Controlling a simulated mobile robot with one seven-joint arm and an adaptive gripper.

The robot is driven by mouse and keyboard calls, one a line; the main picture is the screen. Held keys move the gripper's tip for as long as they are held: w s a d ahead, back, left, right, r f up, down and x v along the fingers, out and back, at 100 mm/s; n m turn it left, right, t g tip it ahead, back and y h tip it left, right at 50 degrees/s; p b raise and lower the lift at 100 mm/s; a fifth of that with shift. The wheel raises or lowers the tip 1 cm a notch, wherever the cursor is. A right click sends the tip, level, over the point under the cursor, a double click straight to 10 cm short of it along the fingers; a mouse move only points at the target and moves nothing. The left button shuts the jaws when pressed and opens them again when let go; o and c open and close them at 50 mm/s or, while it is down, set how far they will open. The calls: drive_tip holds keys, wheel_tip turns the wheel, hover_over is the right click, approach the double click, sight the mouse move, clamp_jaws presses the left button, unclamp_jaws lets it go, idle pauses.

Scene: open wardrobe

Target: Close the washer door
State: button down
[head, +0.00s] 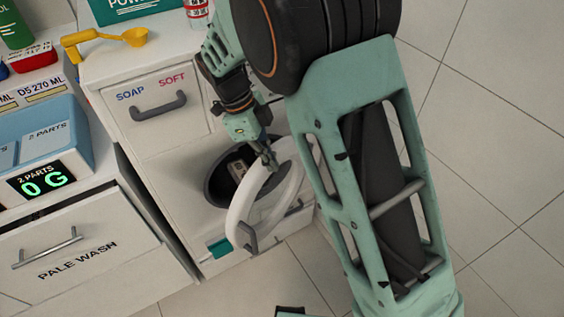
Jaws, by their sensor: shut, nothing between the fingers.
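The washer (164,170) is a white front-loading cabinet with a drawer marked SOAP and SOFT. Its round white door (243,206) stands ajar, swung out from the dark drum opening (216,187). A dark grey handle (248,237) sits on the door's lower part. My gripper (271,164) is shut and empty, pointing down at the door's upper rim, in front of the opening. I cannot tell whether its tips touch the rim. Something small and pale (238,171) shows inside the drum.
A white cabinet with a PALE WASH drawer (79,248) stands at left, with a blue scale (45,150) reading 0 G on top. Tiled floor (500,130) is free at right.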

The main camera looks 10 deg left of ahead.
drive_tip(key=shift+w+a, duration=0.1)
drive_tip(key=shift+a, duration=0.2)
